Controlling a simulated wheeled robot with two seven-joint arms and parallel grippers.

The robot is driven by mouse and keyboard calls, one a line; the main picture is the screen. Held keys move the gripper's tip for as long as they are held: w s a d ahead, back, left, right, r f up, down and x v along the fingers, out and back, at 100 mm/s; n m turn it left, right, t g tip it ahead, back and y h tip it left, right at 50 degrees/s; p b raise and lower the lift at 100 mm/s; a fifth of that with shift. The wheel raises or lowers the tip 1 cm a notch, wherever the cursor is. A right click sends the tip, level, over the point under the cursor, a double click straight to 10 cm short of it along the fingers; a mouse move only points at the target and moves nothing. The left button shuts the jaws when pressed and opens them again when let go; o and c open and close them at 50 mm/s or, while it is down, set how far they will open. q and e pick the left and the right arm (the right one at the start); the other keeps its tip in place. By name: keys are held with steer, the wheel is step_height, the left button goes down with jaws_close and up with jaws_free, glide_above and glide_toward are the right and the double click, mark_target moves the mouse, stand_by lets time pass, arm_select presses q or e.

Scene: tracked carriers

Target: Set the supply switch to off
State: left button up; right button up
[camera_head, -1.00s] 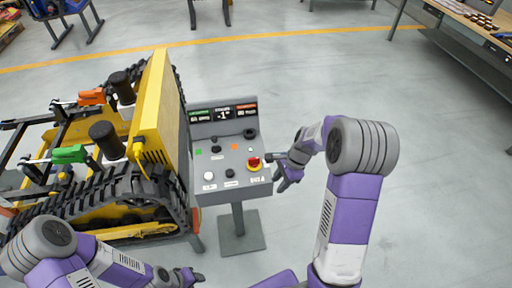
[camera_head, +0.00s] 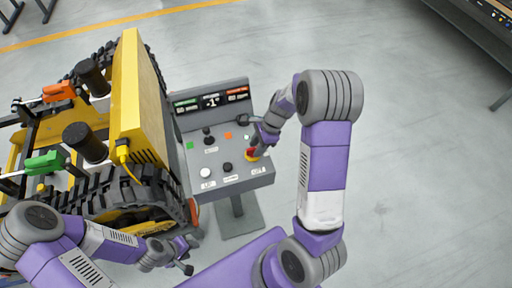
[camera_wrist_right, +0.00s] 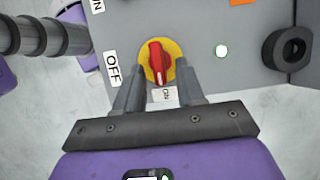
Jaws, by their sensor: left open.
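The supply switch, a red rotary knob (camera_wrist_right: 157,62) on a yellow disc, sits on the grey control panel (camera_head: 243,176). In the right wrist view its bar runs nearly up and down, its lower end toward the ON label (camera_wrist_right: 165,94); the OFF label (camera_wrist_right: 113,68) is to its left. My right gripper (camera_wrist_right: 161,72) is open, its fingertips on either side of the knob with visible gaps. In the head view the right gripper (camera_head: 262,140) is over the knob and partly hides it. My left gripper (camera_head: 187,258) is open and empty, low in front of the panel.
A yellow tracked carrier (camera_head: 135,110) stands close left of the panel, with green (camera_head: 45,162) and orange (camera_head: 58,92) handled levers. Other buttons (camera_head: 227,167) are on the panel. Floor to the right is clear; a workbench (camera_head: 490,20) is at top right.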

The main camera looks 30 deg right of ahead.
steer(key=shift+a+f, duration=0.2)
steer(key=shift+f, duration=0.2)
steer(key=shift+c, duration=0.4)
jaws_close()
